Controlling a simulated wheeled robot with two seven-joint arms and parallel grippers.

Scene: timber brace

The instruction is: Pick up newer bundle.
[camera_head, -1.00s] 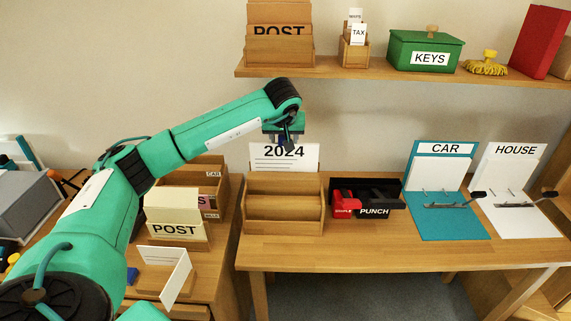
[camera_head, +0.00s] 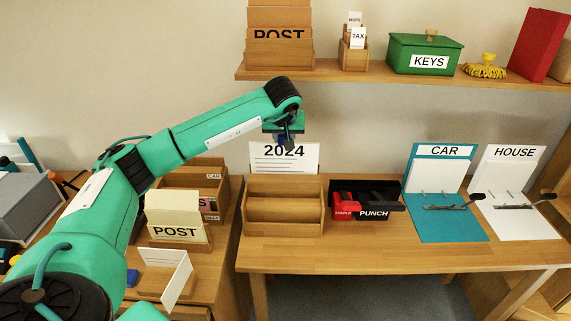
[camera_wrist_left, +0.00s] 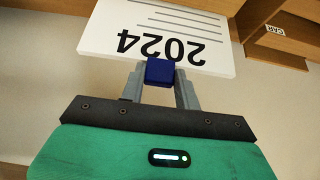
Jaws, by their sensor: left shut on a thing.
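The bundle marked 2024 (camera_head: 284,161) is a white sheet with printed lines. It stands upright at the back of the wooden rack (camera_head: 284,214) on the desk. I cannot tell whether its lower edge is still inside the rack. My left gripper (camera_head: 286,139) is at its top edge, shut on the blue tab (camera_wrist_left: 160,72) of the bundle. In the left wrist view the bundle (camera_wrist_left: 150,32) appears upside down beyond the fingers. My right gripper is not in view.
A stapler and punch tray (camera_head: 365,199) sits right of the rack. CAR (camera_head: 440,185) and HOUSE (camera_head: 512,190) binders lie open further right. A shelf (camera_head: 400,78) runs above. A POST box (camera_head: 180,232) and a white card (camera_head: 180,278) stand at left.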

